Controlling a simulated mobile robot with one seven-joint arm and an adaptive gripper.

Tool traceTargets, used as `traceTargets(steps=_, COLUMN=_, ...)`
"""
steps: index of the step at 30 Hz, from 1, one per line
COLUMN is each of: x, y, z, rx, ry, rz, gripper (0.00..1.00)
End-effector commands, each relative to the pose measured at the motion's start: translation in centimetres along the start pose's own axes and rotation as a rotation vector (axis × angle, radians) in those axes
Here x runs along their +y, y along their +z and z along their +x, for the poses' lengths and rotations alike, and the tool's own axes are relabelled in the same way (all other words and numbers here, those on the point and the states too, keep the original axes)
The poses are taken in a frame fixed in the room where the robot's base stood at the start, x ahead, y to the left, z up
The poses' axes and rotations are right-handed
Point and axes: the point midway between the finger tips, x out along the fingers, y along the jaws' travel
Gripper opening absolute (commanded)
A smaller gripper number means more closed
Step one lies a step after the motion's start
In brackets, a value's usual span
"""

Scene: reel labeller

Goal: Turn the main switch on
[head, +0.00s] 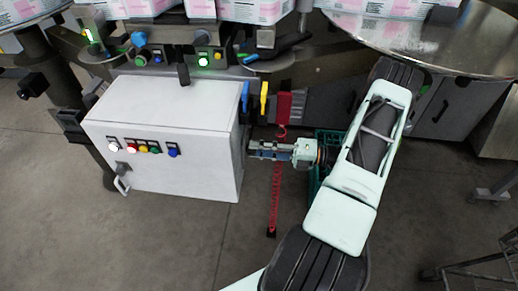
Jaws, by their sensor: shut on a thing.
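The white control cabinet (168,108) stands left of centre in the head view. My gripper (256,149) reaches in from the right, level, with its fingertips at the cabinet's right side wall. It is shut on a small part at that wall, which I take to be the main switch. The switch is hidden by the fingers and the steep view, so I cannot tell which way it is turned.
The cabinet front carries several coloured buttons (142,147). Blue (245,96) and yellow (264,98) handles stand just above my gripper. Open floor lies in front.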

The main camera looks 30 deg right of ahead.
Motion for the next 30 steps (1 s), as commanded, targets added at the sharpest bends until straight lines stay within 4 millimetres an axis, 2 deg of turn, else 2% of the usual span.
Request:
traceTargets(steps=9, x=-0.1, y=0.0, z=-0.1, rx=0.0, ry=-0.002, rz=0.003, gripper=0.05)
traceTargets(steps=10, x=-0.1, y=0.0, z=-0.1, rx=0.0, ry=-0.002, rz=0.003, gripper=0.33)
traceTargets(steps=14, x=0.0, y=0.0, z=-0.1, rx=0.0, ry=-0.001, rz=0.002, gripper=0.47)
traceTargets(steps=23, x=0.0, y=0.0, z=-0.2, rx=0.0, ry=-0.001, rz=0.001, gripper=0.47)
traceTargets(steps=26, x=-0.1, y=0.0, z=-1.0, rx=-0.001, ry=-0.002, rz=0.0, gripper=0.47)
traceTargets(steps=30, x=-0.1, y=0.1, z=-3.4, rx=-0.003, ry=-0.003, rz=-0.001, gripper=0.47)
